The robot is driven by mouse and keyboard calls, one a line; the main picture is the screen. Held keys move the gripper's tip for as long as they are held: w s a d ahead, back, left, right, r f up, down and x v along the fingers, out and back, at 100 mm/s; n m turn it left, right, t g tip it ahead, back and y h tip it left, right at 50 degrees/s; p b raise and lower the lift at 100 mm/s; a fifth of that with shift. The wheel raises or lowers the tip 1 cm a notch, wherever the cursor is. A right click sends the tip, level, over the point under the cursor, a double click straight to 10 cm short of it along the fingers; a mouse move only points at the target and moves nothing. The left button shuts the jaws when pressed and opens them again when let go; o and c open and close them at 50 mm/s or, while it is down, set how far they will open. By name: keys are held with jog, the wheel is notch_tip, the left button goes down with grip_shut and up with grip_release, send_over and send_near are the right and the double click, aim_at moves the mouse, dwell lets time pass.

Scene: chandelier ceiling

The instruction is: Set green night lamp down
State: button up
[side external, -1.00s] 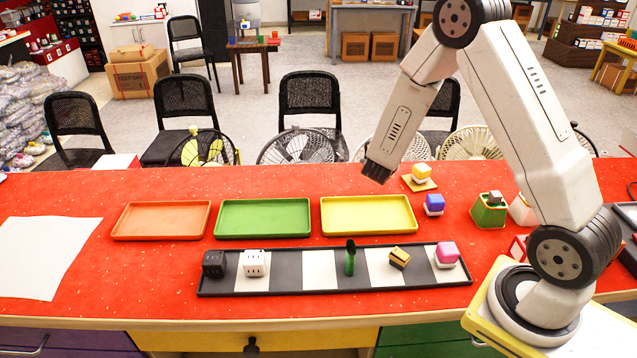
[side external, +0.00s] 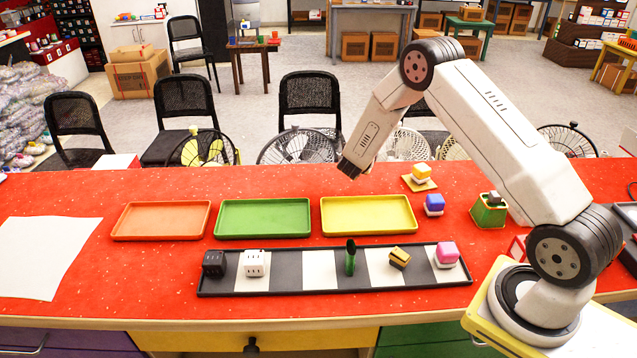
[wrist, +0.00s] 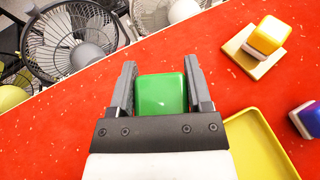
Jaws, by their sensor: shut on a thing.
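The green night lamp (wrist: 161,94) shows in the wrist view as a rounded green block between the two fingers of my gripper (wrist: 159,80). The fingers are shut on its sides. In the side view my gripper (side external: 351,170) is over the back part of the red table, behind the yellow tray (side external: 368,232). The lamp cannot be made out there, and its underside is hidden in both views. The gap between it and the table is hard to judge.
Orange (side external: 161,237) and green (side external: 263,235) trays stand left of the yellow one. A striped tray (side external: 320,285) with several small objects lies in front. A yellow-topped lamp on a tan block (side external: 421,186) and a blue-topped block (side external: 434,204) stand right of the gripper.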

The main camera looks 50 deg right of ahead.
jog(key=shift+w+d+f, duration=0.3)
jog(key=shift+w+f, duration=0.35)
jog(key=shift+f, duration=0.2)
jog(key=shift+w+d+f, duration=0.3)
jog(key=shift+w+f, duration=0.35)
jog(key=shift+f, duration=0.2)
jog(key=shift+w+d+f, duration=0.1)
jog(key=shift+w+f, duration=0.15)
jog(key=shift+f, duration=1.55)
jog(key=shift+f, duration=0.1)
jog(key=o, duration=1.3)
